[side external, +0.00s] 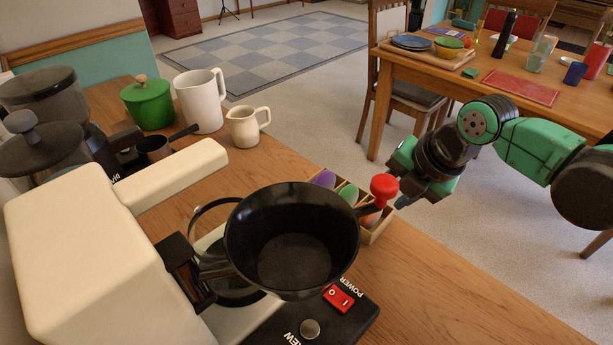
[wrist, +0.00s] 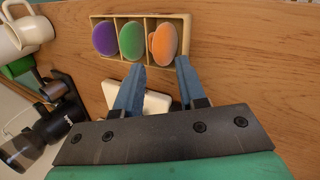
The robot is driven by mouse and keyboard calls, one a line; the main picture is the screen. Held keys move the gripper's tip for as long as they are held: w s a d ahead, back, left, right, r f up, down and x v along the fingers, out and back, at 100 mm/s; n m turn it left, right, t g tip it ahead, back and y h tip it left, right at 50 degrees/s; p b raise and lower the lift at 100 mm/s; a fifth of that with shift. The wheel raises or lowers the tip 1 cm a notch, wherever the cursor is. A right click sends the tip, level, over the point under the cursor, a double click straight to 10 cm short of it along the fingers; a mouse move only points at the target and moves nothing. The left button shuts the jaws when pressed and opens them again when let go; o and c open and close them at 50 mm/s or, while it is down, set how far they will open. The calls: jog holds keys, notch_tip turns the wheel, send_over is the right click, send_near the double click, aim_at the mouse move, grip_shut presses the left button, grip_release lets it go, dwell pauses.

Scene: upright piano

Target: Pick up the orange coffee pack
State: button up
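The orange coffee pack (wrist: 165,42) is a rounded orange pod in the right compartment of a wooden tray (wrist: 184,20) in the wrist view. In the side view it is mostly hidden behind the red knob. A green pack (wrist: 132,41) sits in the middle compartment and a purple pack (wrist: 105,38) in the left one. My gripper (wrist: 163,62) is open and empty in the wrist view, its two blue fingers pointing at the tray just short of the orange pack. In the side view my gripper (side external: 402,180) is right of the tray, its fingertips partly hidden.
A coffee machine (side external: 90,250) with a black funnel (side external: 292,240) and red knob (side external: 384,187) stands in front of the tray. A white pitcher (side external: 201,100), cream jug (side external: 246,126) and green pot (side external: 148,104) stand behind. The counter (side external: 450,285) to the right is clear.

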aim_at(375, 221)
jog(key=shift+x, duration=2.2)
grip_shut()
